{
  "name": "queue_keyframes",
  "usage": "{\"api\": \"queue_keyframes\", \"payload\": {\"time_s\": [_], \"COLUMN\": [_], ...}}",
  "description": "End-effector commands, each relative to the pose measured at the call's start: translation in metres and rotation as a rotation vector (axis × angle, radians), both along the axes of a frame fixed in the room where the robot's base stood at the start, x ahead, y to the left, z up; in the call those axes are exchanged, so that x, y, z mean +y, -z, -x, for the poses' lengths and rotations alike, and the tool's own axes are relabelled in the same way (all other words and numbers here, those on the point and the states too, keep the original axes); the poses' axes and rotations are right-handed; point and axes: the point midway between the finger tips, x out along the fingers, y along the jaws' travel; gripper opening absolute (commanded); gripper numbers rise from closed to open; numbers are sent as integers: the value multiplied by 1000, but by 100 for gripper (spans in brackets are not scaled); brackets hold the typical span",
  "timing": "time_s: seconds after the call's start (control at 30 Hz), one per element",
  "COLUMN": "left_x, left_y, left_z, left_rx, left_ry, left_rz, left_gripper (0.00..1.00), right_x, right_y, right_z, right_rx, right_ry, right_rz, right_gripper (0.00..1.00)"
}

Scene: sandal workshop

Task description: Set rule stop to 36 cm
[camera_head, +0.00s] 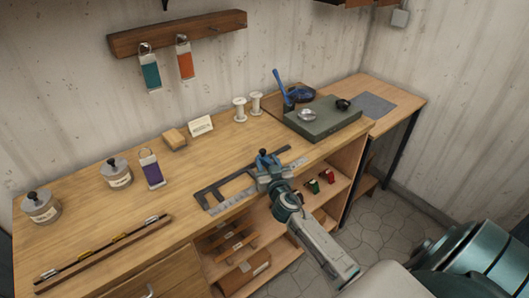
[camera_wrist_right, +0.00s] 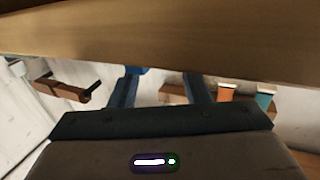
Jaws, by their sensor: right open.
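The steel rule (camera_head: 232,201) lies along the front edge of the bench beside a dark flat frame (camera_head: 208,192). Its marks are too small to read. A blue piece with a dark knob (camera_head: 264,157), seemingly the rule stop, sits toward the rule's right part. My right gripper (camera_head: 269,170) is at the bench's front edge, right up at the blue piece and partly hiding it. In the right wrist view the right gripper (camera_wrist_right: 162,88) has its fingers apart, with a bit of blue (camera_wrist_right: 136,70) near the left finger. Contact cannot be told. My left gripper is not in view.
Behind are a purple tag (camera_head: 152,172), jars (camera_head: 118,174), a wooden block (camera_head: 174,138), a card (camera_head: 200,125) and white spools (camera_head: 240,109). A grey-green slab (camera_head: 322,122) stands right. A long strip (camera_head: 100,250) lies front left. Shelves (camera_head: 240,240) open below the bench edge.

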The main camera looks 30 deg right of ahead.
Motion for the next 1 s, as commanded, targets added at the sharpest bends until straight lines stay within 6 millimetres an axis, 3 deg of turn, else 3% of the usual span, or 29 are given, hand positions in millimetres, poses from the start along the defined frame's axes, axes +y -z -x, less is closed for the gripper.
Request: {"api": "queue_keyframes", "payload": {"time_s": [0.23, 0.6, 0.83, 1.0], "left_x": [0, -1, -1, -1], "left_y": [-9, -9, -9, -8], "left_z": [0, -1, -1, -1], "left_rx": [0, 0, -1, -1], "left_ry": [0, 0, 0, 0], "left_rz": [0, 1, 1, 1], "left_gripper": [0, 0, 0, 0], "right_x": [-10, -11, -12, -12], "right_y": [-1, 1, 1, 1], "right_z": [-30, -35, -35, -35], "right_rx": [1, 1, 1, 1], "right_ry": [1, 1, 1, 1], "right_rz": [0, 0, 0, 0], "right_gripper": [43, 43, 0, 0]}}
